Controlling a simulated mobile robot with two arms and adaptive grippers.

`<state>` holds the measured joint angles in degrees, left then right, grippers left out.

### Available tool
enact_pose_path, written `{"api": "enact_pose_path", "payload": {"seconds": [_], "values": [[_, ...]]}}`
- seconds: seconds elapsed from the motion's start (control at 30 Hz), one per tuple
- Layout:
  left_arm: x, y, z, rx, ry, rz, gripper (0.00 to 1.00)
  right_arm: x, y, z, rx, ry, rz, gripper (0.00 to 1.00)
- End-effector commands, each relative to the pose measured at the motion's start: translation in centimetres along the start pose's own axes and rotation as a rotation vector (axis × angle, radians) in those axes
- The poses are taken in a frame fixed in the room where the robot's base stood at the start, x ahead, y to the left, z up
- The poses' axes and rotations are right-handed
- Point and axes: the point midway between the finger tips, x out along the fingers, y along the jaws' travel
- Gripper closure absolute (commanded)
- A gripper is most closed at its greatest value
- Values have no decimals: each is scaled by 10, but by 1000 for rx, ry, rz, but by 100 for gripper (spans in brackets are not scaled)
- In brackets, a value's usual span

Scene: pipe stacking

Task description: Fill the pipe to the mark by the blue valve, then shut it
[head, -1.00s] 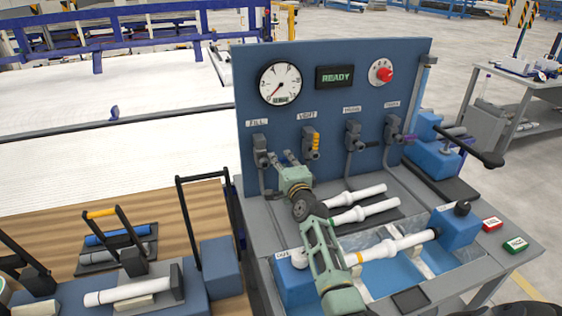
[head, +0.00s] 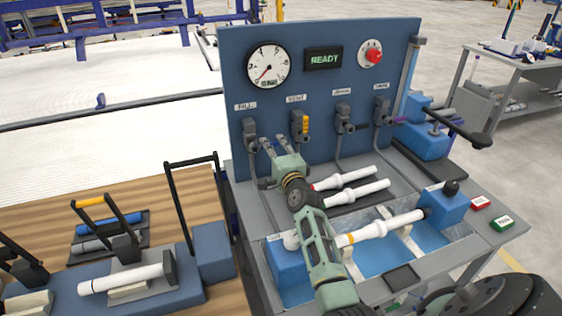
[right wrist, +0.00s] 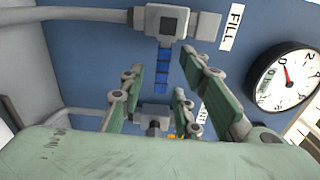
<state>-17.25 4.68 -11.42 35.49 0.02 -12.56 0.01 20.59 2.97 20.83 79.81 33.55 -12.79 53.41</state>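My right gripper (head: 274,145) is open and empty in front of the blue panel, just right of and below the FILL valve (head: 250,136). In the right wrist view the valve's blue handle (right wrist: 163,72) shows between the spread fingers (right wrist: 160,85), with no clear contact. The head view hides that blue handle. A white pipe (head: 385,229) with a yellow band lies across the blue-floored trough between two blue end blocks. A clear, bluish upright tube (head: 408,72) stands at the panel's right edge; its mark and level are too small to read. My left gripper is not in view.
The VENT valve (head: 300,124) has a yellow handle, close right of my gripper. The gauge (head: 268,64) needle points low left; the display (head: 323,58) reads READY.

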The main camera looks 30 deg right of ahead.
Motion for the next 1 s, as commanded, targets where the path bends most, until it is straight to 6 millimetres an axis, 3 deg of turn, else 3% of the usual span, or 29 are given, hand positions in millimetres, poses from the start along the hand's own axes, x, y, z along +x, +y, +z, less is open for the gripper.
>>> {"api": "enact_pose_path", "payload": {"seconds": [0.2, 0.43, 0.6, 1.0], "values": [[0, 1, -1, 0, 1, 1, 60, -47, 2, 0, 1, 1, 1, 70], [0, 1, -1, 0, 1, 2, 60, -84, 2, 0, 1, 0, 3, 70], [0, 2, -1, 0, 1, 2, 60, -95, 1, 0, 1, 0, 1, 70], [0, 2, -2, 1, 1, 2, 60, -96, 1, 0, 1, 0, 1, 70]]}}
